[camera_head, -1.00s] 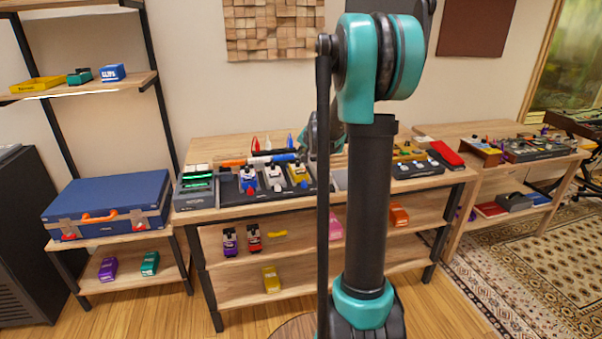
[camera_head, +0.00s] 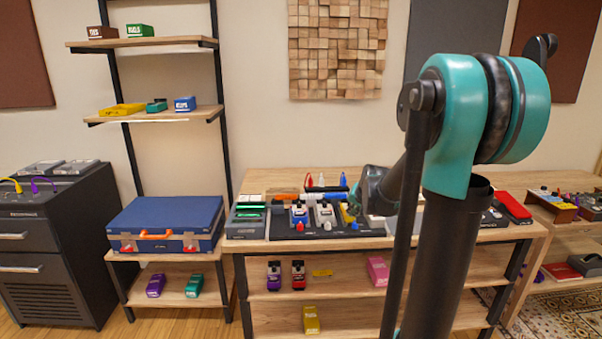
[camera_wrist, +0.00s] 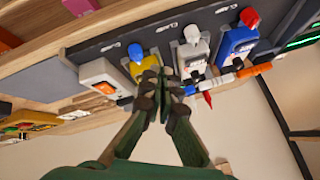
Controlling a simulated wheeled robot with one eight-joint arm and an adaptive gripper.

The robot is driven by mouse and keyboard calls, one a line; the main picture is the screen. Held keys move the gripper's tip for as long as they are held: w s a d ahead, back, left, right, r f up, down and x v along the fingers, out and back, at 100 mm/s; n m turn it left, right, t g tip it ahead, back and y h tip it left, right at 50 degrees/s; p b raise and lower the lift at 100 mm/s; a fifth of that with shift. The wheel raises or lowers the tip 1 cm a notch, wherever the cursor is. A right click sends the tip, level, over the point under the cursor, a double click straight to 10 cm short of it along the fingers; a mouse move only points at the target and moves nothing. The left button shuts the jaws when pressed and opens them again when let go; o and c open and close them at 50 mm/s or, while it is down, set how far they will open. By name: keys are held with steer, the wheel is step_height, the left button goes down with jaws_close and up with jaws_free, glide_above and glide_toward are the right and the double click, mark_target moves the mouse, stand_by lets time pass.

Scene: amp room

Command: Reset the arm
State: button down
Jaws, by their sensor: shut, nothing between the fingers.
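My gripper (camera_wrist: 165,88) is shut and empty in the wrist view, its fingertips together over the near edge of the pedal board (camera_wrist: 115,42). A yellow pedal with a blue knob (camera_wrist: 140,62) lies just beyond the tips. A white pedal (camera_wrist: 193,52) and a blue pedal with a red knob (camera_wrist: 237,42) stand to its right. Whether the fingers touch anything is unclear. In the head view, my arm reaches left over the pedal board (camera_head: 285,226), with its wrist close to the yellow pedal (camera_head: 347,213); the fingertips are hard to make out there.
A blue suitcase (camera_head: 165,216) rests on a low shelf left of the wooden workbench (camera_head: 262,185). A black cabinet (camera_head: 55,250) stands at far left. A red case (camera_head: 513,206) lies right of my arm. The air above the bench's left end is clear.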

steer(key=s+a+f+n+g, duration=0.1)
steer(key=s+f+n, duration=0.1)
steer(key=s, duration=0.8)
steer(key=s+a+f+n+g, duration=0.1)
steer(key=s+f, duration=0.4)
steer(key=s, duration=0.5)
steer(key=s+a+f+n+g+h, duration=0.1)
steer(key=s+f, duration=0.3)
steer(key=s, duration=0.6)
steer(key=shift+s+n+g, duration=0.15)
steer(key=shift+n+g, duration=0.15)
steer(key=shift+n, duration=0.5)
